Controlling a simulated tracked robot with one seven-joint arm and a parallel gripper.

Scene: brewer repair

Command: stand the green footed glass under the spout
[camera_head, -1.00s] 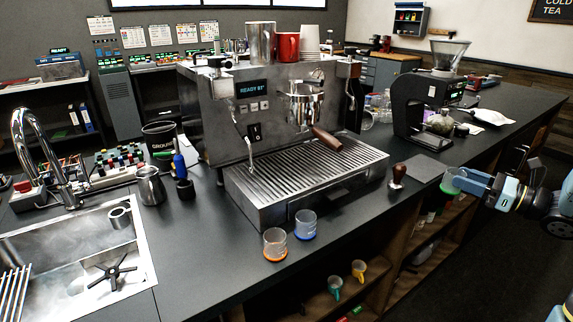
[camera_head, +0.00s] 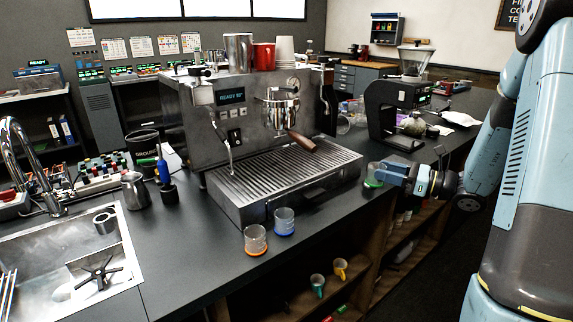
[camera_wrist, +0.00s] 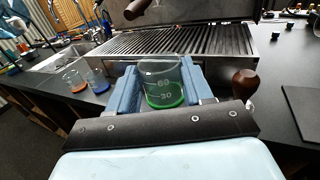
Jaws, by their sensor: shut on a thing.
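My gripper (camera_head: 384,174) is shut on the green footed glass (camera_head: 373,175) at the front edge of the counter, to the right of the drip tray. In the wrist view the clear glass (camera_wrist: 161,84) stands upright between the two blue fingers, with its green base and measuring marks showing. The espresso machine (camera_head: 205,118) has a grated drip tray (camera_head: 285,180). Its portafilter with a wooden handle (camera_head: 302,142) hangs above the tray. A thin steam wand (camera_head: 221,140) hangs at the machine's left. The spout's underside is too small to make out.
An orange-footed glass (camera_head: 256,240) and a blue-footed glass (camera_head: 284,221) stand on the counter in front of the tray. A wooden-handled tamper (camera_wrist: 245,82) stands right of the held glass. A grinder (camera_head: 390,115) stands further right. The tray's grate is bare.

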